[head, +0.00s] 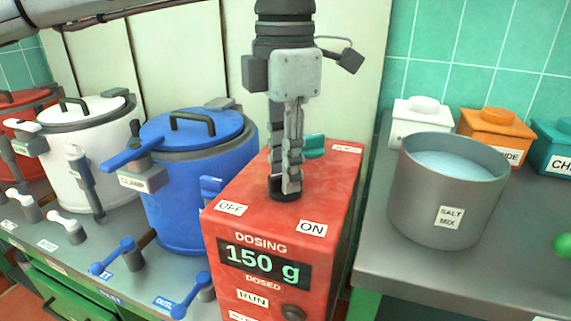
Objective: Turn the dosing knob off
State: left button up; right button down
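The red dosing box (225,250) stands in the middle, with OFF and ON labels on its top and "150 g DOSED" on its front display. My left gripper (285,188) points straight down over the box top, just behind these labels. Its fingers are seen nearly edge-on and close together, and a dark round part shows at their tips. I cannot tell whether this is the dosing knob or the fingertips, nor whether the fingers grip it. My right gripper is not in view.
A blue lidded kettle (190,190) stands left of the box, with white (95,165) and red (20,100) ones beyond. A grey SALT MIX pot (415,205) stands on the right counter. A teal part (314,146) shows behind my gripper on the box.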

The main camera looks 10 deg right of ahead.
pick_arm(q)
jog(key=shift+o, duration=0.4)
notch_tip(320, 180, up, 12)
dwell(0.4)
